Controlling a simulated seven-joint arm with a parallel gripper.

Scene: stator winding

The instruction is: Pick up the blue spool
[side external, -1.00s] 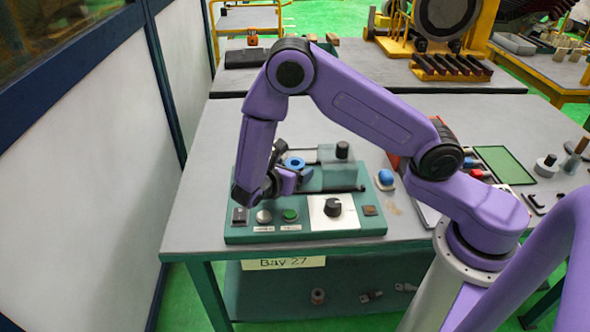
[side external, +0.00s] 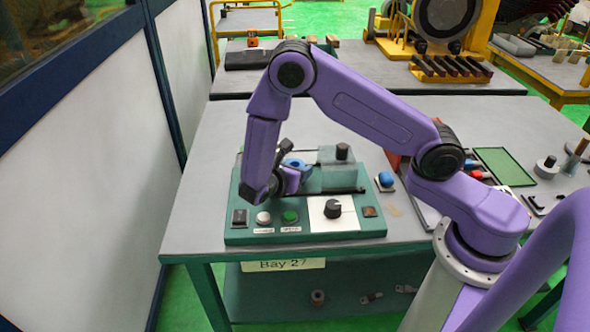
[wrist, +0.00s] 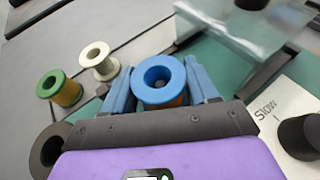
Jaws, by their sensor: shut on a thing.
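The blue spool (wrist: 160,84), a flanged reel with copper-coloured wire below its top, stands between the two blue fingers of my gripper (wrist: 160,70) in the wrist view. One finger is against each side, and the gripper is shut on it. In the side external view the blue spool (side external: 294,164) shows at the left part of the green machine (side external: 300,236), partly hidden by my gripper (side external: 290,176). Its underside is hidden, so I cannot tell whether it touches the machine.
A green spool (wrist: 58,88) and a cream spool (wrist: 97,60) stand to the left in the wrist view. A clear cover (wrist: 245,28) is at upper right. A black knob (wrist: 300,138) sits by the "Slow" label. Free grey tabletop (side external: 215,150) lies left of the machine.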

